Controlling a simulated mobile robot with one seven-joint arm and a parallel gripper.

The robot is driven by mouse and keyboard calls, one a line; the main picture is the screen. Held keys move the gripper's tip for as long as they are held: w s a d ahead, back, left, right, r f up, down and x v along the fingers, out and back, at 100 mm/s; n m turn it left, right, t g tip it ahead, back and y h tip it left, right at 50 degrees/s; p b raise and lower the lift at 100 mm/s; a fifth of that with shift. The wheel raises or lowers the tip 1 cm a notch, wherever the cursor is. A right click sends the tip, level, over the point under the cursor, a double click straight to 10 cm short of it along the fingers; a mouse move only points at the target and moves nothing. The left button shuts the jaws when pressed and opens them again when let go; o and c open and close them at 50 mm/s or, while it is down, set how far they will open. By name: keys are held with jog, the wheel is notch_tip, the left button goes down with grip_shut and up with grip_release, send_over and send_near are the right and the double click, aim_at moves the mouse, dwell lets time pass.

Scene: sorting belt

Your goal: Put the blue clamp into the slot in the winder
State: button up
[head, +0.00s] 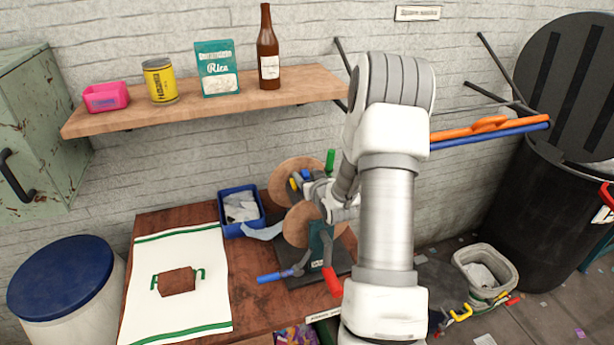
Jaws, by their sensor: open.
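The winder (299,222) has two round wooden discs and a teal post, and stands on a dark base on the brown table. A blue-handled piece with a grey metal end (270,277) sticks out to the left at the foot of the winder; it looks like the blue clamp, but I cannot be sure. My gripper (303,184) is open in front of the discs, pointing left. Small blue and yellow parts show by its fingers; I cannot tell what they belong to. My arm hides the winder's right side, and I cannot make out the slot.
A red handle (332,281) and a green handle (330,162) stick out at the winder. A blue bin (227,230) and a white towel (210,270) with a brown block lie left. A shelf (210,104) with goods hangs above. A black barrel (535,200) stands right.

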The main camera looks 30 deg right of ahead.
jog(key=shift+r, duration=0.2)
jog(key=b+v, duration=0.1)
jog(key=v, duration=1.1)
jog(key=shift+b, duration=0.3)
